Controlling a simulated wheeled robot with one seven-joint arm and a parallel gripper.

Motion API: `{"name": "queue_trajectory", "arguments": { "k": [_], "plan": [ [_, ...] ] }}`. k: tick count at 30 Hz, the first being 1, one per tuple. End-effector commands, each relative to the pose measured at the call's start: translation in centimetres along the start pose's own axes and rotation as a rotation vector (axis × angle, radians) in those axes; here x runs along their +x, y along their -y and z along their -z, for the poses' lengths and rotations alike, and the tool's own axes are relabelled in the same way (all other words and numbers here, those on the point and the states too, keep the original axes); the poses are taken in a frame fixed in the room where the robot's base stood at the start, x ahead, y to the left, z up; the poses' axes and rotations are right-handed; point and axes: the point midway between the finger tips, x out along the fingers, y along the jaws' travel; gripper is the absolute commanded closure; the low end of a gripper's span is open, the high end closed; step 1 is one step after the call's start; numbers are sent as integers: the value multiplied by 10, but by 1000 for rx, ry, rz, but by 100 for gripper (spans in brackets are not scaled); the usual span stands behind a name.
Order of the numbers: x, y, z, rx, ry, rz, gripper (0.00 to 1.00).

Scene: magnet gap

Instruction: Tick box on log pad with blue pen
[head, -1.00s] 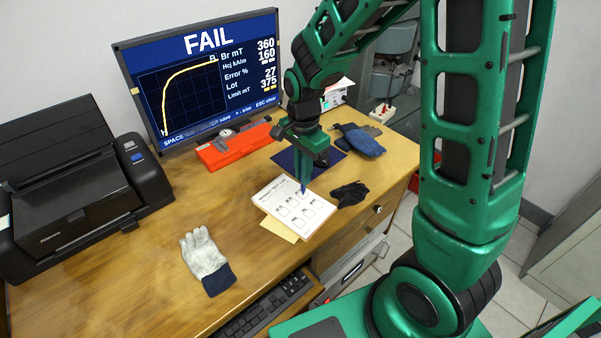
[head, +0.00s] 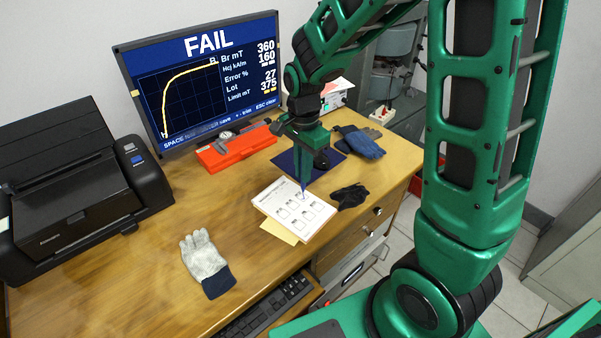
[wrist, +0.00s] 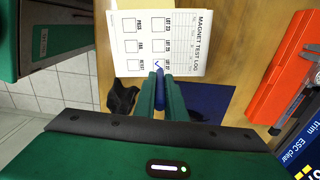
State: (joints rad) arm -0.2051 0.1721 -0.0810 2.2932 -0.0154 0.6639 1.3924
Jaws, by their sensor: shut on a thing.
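The log pad (head: 285,222) lies on the desk, its white page printed with "MAGNET TEST LOG" and two rows of boxes. It also shows in the wrist view (wrist: 185,45). My gripper (head: 303,176) is above the pad's far edge, shut on the blue pen (wrist: 159,92), which points down at the page. In the wrist view a blue tick (wrist: 158,65) shows in the end box of the upper row, just beyond the pen; its small label is hard to read. Whether the pen tip touches the paper I cannot tell; the fingers partly hide it.
A black glove (head: 349,196) lies right of the pad, a grey glove (head: 204,260) to its left. A dark blue mat (head: 325,165), red case (head: 235,146) and blue gloves (head: 359,141) lie behind. The monitor (head: 205,80) reads FAIL. A black printer (head: 75,195) stands left.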

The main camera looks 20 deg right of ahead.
Motion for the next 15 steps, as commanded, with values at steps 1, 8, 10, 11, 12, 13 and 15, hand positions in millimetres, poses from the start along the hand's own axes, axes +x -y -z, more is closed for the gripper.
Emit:
{"name": "queue_trajectory", "arguments": {
  "k": [1,8,10,11,12,13,15],
  "plan": [
    [-3,0,0,0,0,1,100],
    [-15,0,0,0,0,0,100],
    [-18,0,0,-1,0,2,100],
    [-20,0,0,-1,0,2,100],
    [-22,0,0,-1,0,2,100],
    [-24,0,0,-1,0,1,100],
    [-27,0,0,-1,0,1,100]
  ]
}}
